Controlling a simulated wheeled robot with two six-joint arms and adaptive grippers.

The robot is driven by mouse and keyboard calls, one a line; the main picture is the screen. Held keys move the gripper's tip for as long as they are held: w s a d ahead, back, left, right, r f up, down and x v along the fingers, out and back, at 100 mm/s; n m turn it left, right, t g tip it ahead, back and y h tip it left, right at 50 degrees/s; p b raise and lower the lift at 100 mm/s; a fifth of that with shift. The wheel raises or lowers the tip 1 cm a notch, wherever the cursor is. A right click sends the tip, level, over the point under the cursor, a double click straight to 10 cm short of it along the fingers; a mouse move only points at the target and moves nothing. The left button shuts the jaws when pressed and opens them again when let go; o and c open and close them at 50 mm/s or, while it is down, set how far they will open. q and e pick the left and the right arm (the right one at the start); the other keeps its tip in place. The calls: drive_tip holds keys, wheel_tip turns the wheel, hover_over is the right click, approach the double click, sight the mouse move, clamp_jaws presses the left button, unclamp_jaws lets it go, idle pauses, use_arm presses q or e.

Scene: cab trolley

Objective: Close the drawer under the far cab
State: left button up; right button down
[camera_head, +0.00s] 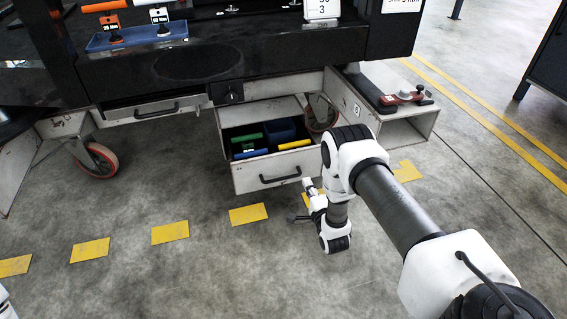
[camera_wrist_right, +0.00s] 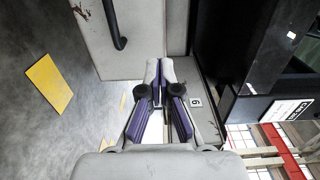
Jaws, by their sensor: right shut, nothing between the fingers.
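An open drawer (camera_head: 243,178) sticks out from under the black trolley body at the centre of the head view. It has a pale front with a black bar handle (camera_head: 280,177) and several coloured things inside. The drawer front also shows in the right wrist view (camera_wrist_right: 145,40), with its handle (camera_wrist_right: 115,25) at upper left. My right gripper (camera_head: 294,217) is low, just in front of the drawer's right part. In the wrist view its purple-padded fingers (camera_wrist_right: 158,68) are shut and empty, pointing at the front's edge. I cannot tell whether they touch it. My left gripper is out of view.
Another drawer (camera_head: 120,113) to the left is shut. A caster wheel (camera_head: 322,112) stands beside the open drawer. A pale open box (camera_head: 412,130) with a red and black tool (camera_head: 405,97) on top is at right. The floor in front is clear.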

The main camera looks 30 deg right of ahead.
sight(292, 154)
drive_tip(key=b+x, duration=0.3)
drive_tip(key=x, duration=0.3)
drive_tip(key=b+x, duration=0.3)
drive_tip(key=x, duration=0.2)
drive_tip(key=shift+w+a, duration=0.15)
drive_tip(key=shift+w, duration=0.25)
drive_tip(key=shift+w+r, duration=0.2)
drive_tip(key=shift+w, duration=0.15)
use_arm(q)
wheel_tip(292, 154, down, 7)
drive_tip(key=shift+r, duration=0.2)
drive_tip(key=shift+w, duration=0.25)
use_arm(e)
drive_tip(key=shift+w, duration=0.15)
